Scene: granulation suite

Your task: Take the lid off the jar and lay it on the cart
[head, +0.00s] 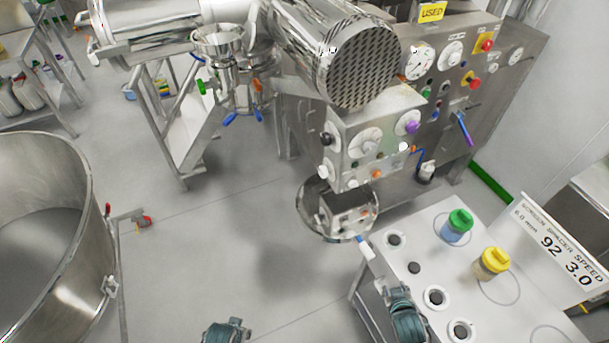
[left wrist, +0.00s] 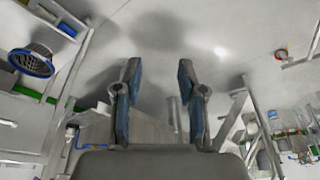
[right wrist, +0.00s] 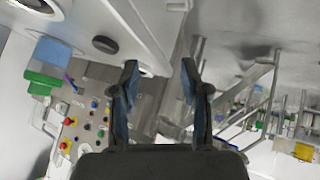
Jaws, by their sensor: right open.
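Two small jars stand upright on the white-topped cart (head: 395,265) at the right of the head view. One has a green lid (head: 461,218) over a bluish body (head: 453,234); the other has a yellow lid (head: 495,259) over a tan body (head: 486,270). Both lids are on. The green lid (right wrist: 43,82) and blue body (right wrist: 52,50) also show at the left of the right wrist view. My right gripper (head: 396,288) is over the cart's near left part, open and empty, left of the jars. My left gripper (head: 227,325) is low over open floor, its fingers apart and empty (left wrist: 158,68).
The cart top has several round holes (head: 436,297) and a sign (head: 560,245) along its right side. A steel machine with a control panel (head: 440,100) stands behind the cart. A large steel drum (head: 50,240) stands at the left. The floor between is clear.

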